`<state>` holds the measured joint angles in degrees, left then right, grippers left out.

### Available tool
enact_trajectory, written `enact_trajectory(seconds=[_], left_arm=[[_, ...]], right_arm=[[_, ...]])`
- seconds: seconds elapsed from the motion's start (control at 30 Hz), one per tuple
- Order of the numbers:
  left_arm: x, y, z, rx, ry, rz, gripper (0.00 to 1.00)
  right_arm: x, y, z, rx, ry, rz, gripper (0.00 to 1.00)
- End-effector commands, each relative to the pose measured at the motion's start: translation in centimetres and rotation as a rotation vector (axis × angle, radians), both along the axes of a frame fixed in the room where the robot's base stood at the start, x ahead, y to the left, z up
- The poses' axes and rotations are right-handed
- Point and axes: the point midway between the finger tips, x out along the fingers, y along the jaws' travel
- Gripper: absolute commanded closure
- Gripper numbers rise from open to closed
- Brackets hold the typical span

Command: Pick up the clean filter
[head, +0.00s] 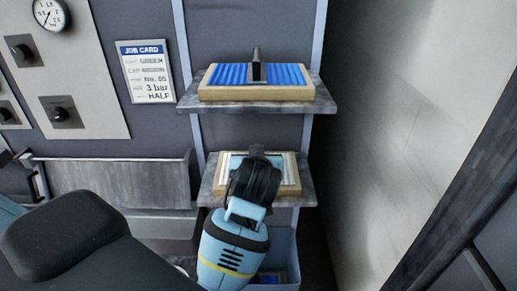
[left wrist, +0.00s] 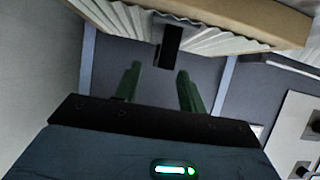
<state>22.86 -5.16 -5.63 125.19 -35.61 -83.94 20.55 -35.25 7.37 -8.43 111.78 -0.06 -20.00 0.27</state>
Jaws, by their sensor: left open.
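The clean filter, with white pleats in a pale tan frame (head: 288,184), lies on the lower shelf in the head view. My left arm's wrist covers much of it there. In the left wrist view the white pleated filter (left wrist: 215,32) fills the top, with a dark upright handle (left wrist: 171,46) on it. My left gripper (left wrist: 159,72) is open, its two green fingers pointing at the handle. The handle's end is near the gap between the fingertips, and nothing is gripped. In the head view the fingers are hidden behind the wrist. My right gripper is not in view.
A blue pleated filter (head: 229,75) with a dark handle sits on the upper shelf (head: 325,100), above my arm. The lower shelf (head: 207,188) is narrow. A job card (head: 146,72) and a gauge (head: 50,14) are at left. A bin (head: 288,250) stands below.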

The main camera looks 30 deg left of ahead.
Motion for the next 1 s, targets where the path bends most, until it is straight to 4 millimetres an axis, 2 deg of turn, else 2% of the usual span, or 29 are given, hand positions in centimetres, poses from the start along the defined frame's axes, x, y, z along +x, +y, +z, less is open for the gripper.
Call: enact_trajectory(seconds=[0.23,0.67,1.0], left_arm=[[1.1,0.6,-1.1,-0.001,0.003,-0.003,0.59],[1.4,0.8,-1.3,-0.001,0.001,-0.003,0.59],[1.4,0.8,-1.3,0.000,0.001,-0.004,0.81]], right_arm=[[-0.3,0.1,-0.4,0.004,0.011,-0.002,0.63],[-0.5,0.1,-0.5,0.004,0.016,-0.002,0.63],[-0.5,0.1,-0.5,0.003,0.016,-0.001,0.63]])
